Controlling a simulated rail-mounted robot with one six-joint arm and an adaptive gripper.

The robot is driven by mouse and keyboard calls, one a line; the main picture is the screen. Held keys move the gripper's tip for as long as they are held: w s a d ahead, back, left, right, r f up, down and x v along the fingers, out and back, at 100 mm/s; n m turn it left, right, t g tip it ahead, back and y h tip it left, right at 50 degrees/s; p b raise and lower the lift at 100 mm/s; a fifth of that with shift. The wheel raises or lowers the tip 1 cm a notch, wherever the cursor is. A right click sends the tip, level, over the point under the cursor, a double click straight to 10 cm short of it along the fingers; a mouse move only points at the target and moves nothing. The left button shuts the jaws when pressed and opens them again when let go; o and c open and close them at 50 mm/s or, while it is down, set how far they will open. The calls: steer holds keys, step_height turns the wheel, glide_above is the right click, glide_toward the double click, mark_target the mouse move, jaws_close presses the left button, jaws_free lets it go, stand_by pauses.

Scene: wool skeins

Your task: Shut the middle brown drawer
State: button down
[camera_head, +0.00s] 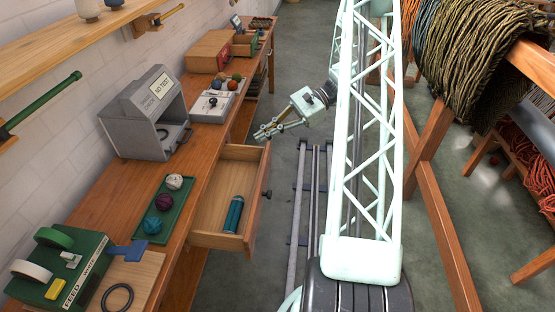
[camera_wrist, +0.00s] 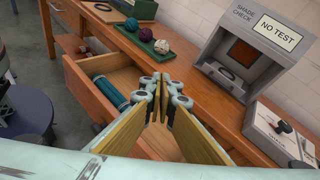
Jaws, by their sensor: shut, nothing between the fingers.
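The middle brown drawer (camera_head: 254,212) stands pulled out from the long wooden bench, its front panel facing the aisle with a dark knob (camera_head: 267,194). A teal cylinder (camera_head: 234,214) lies inside it. The open drawer also shows in the wrist view (camera_wrist: 80,92), with the teal cylinder (camera_wrist: 110,95) in it. My gripper (camera_head: 262,134) is shut and empty, near the far end of the drawer in the head view.
On the bench (camera_head: 205,150) stand a grey shade-check box (camera_head: 145,115), a green tray (camera_head: 181,222) with wool balls, a green feed device (camera_head: 65,270) and a grey-white unit (camera_head: 205,106). A rail (camera_head: 300,200) runs along the floor. Wool skeins (camera_head: 470,50) hang at right.

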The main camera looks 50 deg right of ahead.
steer(key=s+d+f+m+t+h, duration=0.1)
steer(key=s+d+f+m+t, duration=0.3)
steer(key=d+f, duration=0.5)
steer(key=s+d+f+m+t+h+p, duration=0.1)
steer(key=s+d+f+m+t, duration=0.4)
steer(key=d+f, duration=0.4)
step_height(320, 180, down, 3)
steer(key=shift+d+f+p, duration=0.2)
steer(key=shift+d+p, duration=0.1)
steer(key=shift+d, duration=0.1)
steer(key=b+x, duration=0.1)
steer(key=x, duration=1.3)
steer(key=shift+b, duration=0.3)
steer(key=shift+w+d, duration=0.1)
steer(key=shift+w, duration=0.05)
